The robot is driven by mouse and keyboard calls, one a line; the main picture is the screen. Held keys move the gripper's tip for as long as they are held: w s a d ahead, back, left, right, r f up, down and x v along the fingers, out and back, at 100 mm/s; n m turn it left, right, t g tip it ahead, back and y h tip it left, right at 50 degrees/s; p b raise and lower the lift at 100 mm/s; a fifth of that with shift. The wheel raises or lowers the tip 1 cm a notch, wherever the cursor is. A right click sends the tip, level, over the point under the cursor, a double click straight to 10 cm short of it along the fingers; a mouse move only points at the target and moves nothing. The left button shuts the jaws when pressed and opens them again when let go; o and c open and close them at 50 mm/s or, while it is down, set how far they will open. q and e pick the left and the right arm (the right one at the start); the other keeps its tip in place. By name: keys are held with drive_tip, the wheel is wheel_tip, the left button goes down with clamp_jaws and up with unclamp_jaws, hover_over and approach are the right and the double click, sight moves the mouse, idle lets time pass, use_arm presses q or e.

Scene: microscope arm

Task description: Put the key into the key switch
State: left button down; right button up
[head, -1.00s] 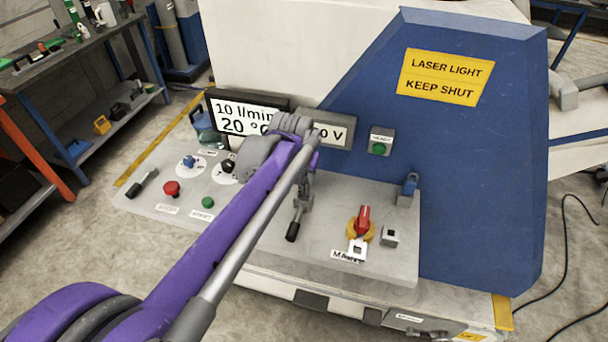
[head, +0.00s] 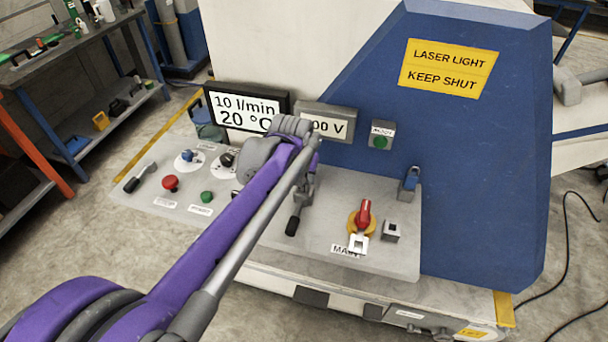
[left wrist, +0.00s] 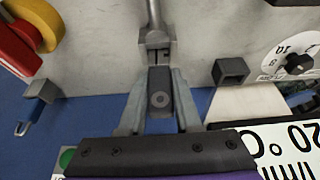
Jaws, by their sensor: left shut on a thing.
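My left arm reaches over the light control panel (head: 330,240), and its gripper (head: 303,182) points at the panel, mostly hidden by the wrist. In the left wrist view the two grey fingers (left wrist: 158,95) are shut on a small dark block with a round mark, apparently the key (left wrist: 160,82). Just beyond it is a grey slotted mount (left wrist: 155,45) with a rod. I cannot tell whether the key touches it. I cannot tell for sure which fitting is the key switch; a small square grey socket (head: 391,231) stands right of the red switch. My right gripper is not in view.
Display boxes (head: 247,106) and a blue housing (head: 470,150) rise behind the panel. A dark square post (left wrist: 230,70) is beside the fingers.

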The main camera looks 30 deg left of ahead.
use_arm(q)
drive_tip(key=shift+f+b, duration=0.45)
drive_tip(key=shift+f, duration=0.45)
drive_tip(key=c, duration=0.5)
unclamp_jaws()
drive_tip(key=shift+r, duration=0.1)
drive_tip(key=v, duration=1)
drive_tip(key=shift+s+r+p, duration=0.2)
drive_tip(key=shift+r+p, duration=0.15)
drive_tip(key=shift+p, duration=0.05)
drive_tip(key=shift+d+f, duration=0.1)
drive_tip(key=s+d+f+m, duration=0.1)
drive_tip(key=s+d+f, duration=0.2)
drive_tip(key=s+f, duration=0.2)
drive_tip(key=s+d+f+m, duration=0.1)
drive_tip(key=s+d+f, duration=0.2)
drive_tip(key=s+f, duration=0.2)
drive_tip(key=s+d+f+t+h+p, duration=0.1)
drive_tip(key=s+d+f, duration=0.2)
drive_tip(key=s+f, duration=0.2)
drive_tip(key=shift+s+d+m, duration=0.15)
drive_tip(key=shift+s+m, duration=0.25)
drive_tip(key=shift+s, duration=0.75)
